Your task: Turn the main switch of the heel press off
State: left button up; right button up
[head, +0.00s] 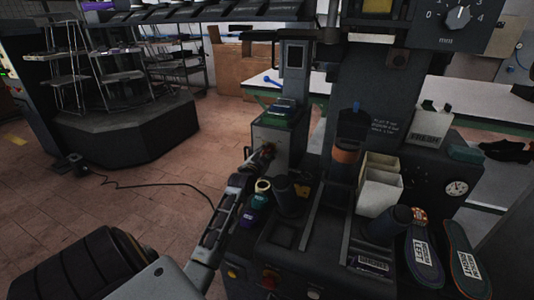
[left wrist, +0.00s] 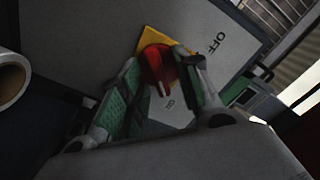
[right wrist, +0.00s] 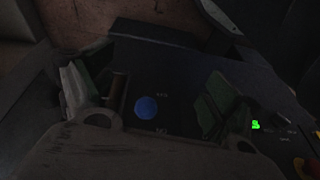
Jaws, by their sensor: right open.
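The main switch is a red knob (left wrist: 158,68) on a yellow plate, set on a grey panel (left wrist: 215,62). The word OFF is printed to its upper right; a second label below the knob is partly hidden. In the left wrist view my left gripper (left wrist: 160,62) has its two fingers close in on both sides of the knob and appears shut on it. In the head view this gripper (head: 266,156) is at the front of the grey switch box (head: 290,135), where it hides most of the switch. In the right wrist view my right gripper (right wrist: 148,100) is open and empty.
A blue round button (right wrist: 146,107) lies on a dark panel beyond my right gripper. The press column (head: 345,100) rises right of the switch box. Rolls of tape (head: 259,199) stand beside my left forearm. White bins (head: 380,185) and insoles (head: 425,262) are on the right.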

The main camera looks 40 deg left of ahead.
pick_arm(q)
grip_shut()
